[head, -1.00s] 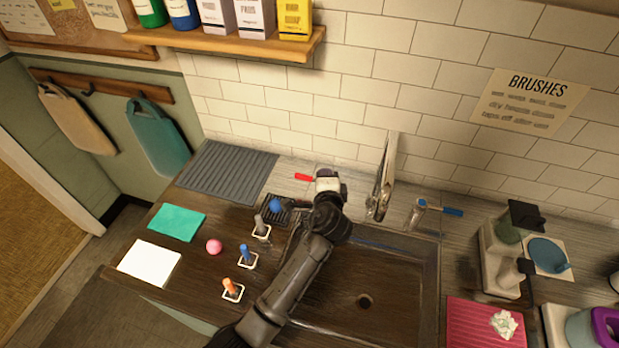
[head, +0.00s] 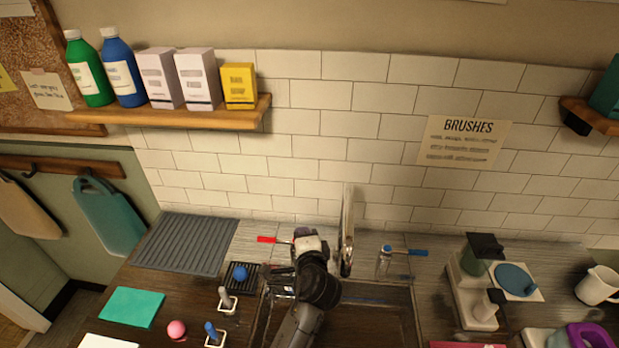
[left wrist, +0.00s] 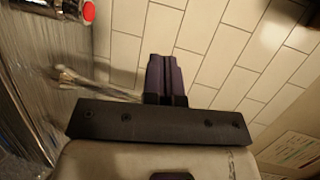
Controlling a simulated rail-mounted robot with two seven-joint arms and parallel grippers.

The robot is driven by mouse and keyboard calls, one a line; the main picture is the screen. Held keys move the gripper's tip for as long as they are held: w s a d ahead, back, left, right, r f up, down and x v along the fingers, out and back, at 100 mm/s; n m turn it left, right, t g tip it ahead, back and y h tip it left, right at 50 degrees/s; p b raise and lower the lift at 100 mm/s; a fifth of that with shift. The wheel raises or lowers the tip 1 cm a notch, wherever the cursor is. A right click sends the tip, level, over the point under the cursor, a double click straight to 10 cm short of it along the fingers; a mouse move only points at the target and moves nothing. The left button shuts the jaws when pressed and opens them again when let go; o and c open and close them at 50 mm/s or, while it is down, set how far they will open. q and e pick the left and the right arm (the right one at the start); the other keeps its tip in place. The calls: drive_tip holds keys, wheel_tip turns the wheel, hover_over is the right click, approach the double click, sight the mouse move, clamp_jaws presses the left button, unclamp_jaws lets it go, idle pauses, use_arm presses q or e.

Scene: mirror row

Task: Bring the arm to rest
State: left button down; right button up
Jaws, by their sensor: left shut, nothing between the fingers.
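My left arm rises from the bottom of the head view over the sink's left part. Its gripper (head: 303,233) is at the back of the counter, between the red tap handle (head: 270,239) and the metal faucet (head: 346,235). In the left wrist view the two dark fingers (left wrist: 163,76) are pressed together with nothing between them, in front of the white tiles. The head view does not show clearly whether the gripper touches anything. My right gripper is not in view.
The dark sink (head: 375,310) lies below my arm. A blue ball (head: 239,273) on a small black rack and several upright brushes stand to its left. A blue-handled tap (head: 404,251) and a coffee-machine-like appliance (head: 478,290) are on the right. A shelf (head: 180,113) overhangs at upper left.

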use_arm(q)
drive_tip(key=s+a+r+n+g+h, duration=0.4)
drive_tip(key=s+a+n, duration=0.1)
drive_tip(key=s+n, duration=0.6)
drive_tip(key=s+a+f+n+g, duration=0.1)
drive_tip(key=s+a+f+g, duration=0.25)
drive_tip(key=s+f, duration=0.6)
drive_tip(key=s+a+f+g, duration=0.2)
drive_tip(key=s+a+f, duration=0.35)
drive_tip(key=s, duration=0.75)
drive_tip(key=s+a+f+n+g, duration=0.1)
drive_tip(key=s+a+f+g, duration=0.15)
drive_tip(key=s+f, duration=0.7)
drive_tip(key=w+r+p+v, duration=0.1)
drive_tip(key=w+p+v, duration=0.2)
drive_tip(key=p+v, duration=1.4)
drive_tip(key=shift+s+a+r, duration=0.2)
drive_tip(key=shift+a+r, duration=0.05)
drive_tip(key=shift+r, duration=0.65)
